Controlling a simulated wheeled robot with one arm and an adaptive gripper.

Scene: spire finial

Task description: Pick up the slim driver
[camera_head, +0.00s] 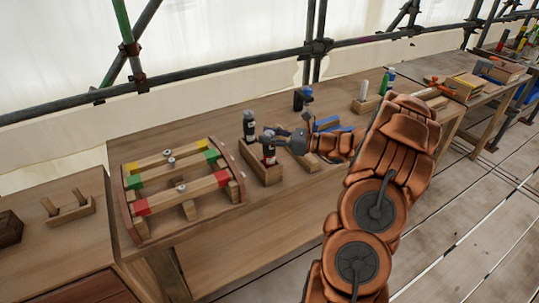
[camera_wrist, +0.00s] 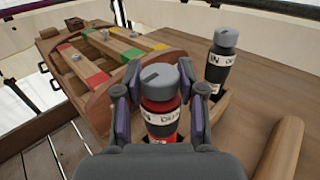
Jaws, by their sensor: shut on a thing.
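Two driver-like cylinders with grey caps and white labels are at a wooden block holder (camera_head: 262,172) on the bench. The nearer, red-bodied driver (camera_wrist: 161,105) is between the fingers of my gripper (camera_wrist: 158,112), which are shut on its sides. In the head view this red driver (camera_head: 269,152) is upright at the holder's front end; I cannot tell if its base is clear of the holder. The other, black driver (camera_head: 249,126) stands upright behind it and also shows in the wrist view (camera_wrist: 217,66). The labels are only partly readable, so which one is the slim driver is not clear.
A wooden rack (camera_head: 130,205) with colour-ended beams stands left of the holder. A blue-topped tool (camera_head: 303,98) and a block with white and green items (camera_head: 366,104) stand farther back. Scaffold tubes (camera_head: 200,75) run behind the bench. The bench front is clear.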

